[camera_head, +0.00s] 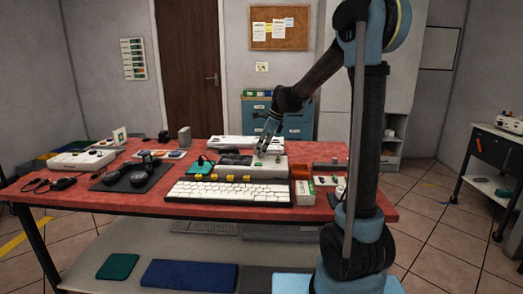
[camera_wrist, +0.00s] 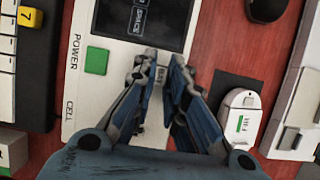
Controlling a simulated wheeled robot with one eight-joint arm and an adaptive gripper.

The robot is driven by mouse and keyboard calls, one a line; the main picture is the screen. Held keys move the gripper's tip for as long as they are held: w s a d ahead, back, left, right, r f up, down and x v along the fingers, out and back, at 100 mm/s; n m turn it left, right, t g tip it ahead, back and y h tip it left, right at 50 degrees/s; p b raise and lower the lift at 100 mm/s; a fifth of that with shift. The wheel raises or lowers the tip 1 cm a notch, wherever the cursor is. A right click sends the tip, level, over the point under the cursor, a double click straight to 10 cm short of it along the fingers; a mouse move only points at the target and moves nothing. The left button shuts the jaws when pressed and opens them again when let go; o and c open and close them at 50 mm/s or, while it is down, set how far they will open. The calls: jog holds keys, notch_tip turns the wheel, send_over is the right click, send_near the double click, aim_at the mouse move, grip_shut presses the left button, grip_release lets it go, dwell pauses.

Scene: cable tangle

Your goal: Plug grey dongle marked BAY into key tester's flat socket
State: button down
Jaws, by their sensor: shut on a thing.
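My gripper (camera_wrist: 162,62) is shut on the grey dongle marked BAY (camera_wrist: 160,74), seen in the wrist view as a small light piece with dark lettering between the fingertips. Most of the dongle is hidden by the fingers. The pale key tester (camera_wrist: 79,112) lies below, with a dark screen reading SPACE (camera_wrist: 140,22), a green button (camera_wrist: 96,61) and the words POWER and CELL. The fingertips are over the tester near the screen's edge. In the head view my gripper (camera_head: 262,152) is over the tester (camera_head: 262,171). I cannot see the flat socket or whether the dongle touches it.
A white stick with a green mark (camera_wrist: 238,118) lies on a dark pad on the red table beside the tester. A white keyboard (camera_head: 230,192) lies in front of the tester. An orange-red box (camera_head: 300,171) is at right.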

jog(key=shift+f, duration=0.3)
jog(key=c, duration=1.5)
grip_release()
jog(key=shift+c, duration=0.2)
